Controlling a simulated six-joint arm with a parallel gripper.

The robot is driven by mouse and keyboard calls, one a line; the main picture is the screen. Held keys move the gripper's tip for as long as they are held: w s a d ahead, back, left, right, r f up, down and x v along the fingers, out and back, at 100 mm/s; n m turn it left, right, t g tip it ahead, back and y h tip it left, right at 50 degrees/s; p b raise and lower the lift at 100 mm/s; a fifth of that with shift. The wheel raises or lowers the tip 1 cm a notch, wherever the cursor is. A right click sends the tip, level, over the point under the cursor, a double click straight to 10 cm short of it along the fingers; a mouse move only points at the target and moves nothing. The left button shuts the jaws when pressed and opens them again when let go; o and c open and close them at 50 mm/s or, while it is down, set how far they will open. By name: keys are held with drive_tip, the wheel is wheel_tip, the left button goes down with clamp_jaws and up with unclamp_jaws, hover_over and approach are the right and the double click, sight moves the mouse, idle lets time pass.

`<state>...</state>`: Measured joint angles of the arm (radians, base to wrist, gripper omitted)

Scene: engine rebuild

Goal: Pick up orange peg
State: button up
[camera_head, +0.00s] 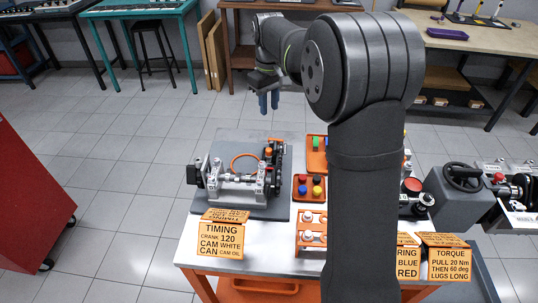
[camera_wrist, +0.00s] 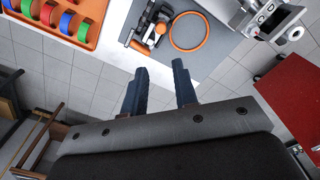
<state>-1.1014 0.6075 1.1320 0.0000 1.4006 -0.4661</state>
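I cannot pick out the orange peg for certain. A small orange piece (camera_head: 268,151) shows at the engine's right end in the head view, too small to tell its shape. My gripper (camera_head: 268,103) hangs in the air beyond the far edge of the table, well above and behind the engine. In the wrist view my gripper (camera_wrist: 161,67) has its two dark fingers apart, with nothing between them. Its fingertips point towards the grey mat (camera_wrist: 211,68). An orange ring (camera_wrist: 190,32) lies there beside a black part (camera_wrist: 150,25).
The engine (camera_head: 240,180) stands on the mat. A small orange tray (camera_head: 309,197) holds red, blue, yellow and black pieces. An orange rack (camera_wrist: 98,8) holds coloured rolls. Sign cards (camera_head: 222,238) line the front edge. My arm hides part of the table's right side.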

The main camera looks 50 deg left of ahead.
sight(269, 149)
wheel_tip(269, 149, down, 17)
drive_tip(key=shift+s+d+r, duration=0.1)
drive_tip(key=shift+r, duration=0.05)
idle(0.4)
clamp_jaws()
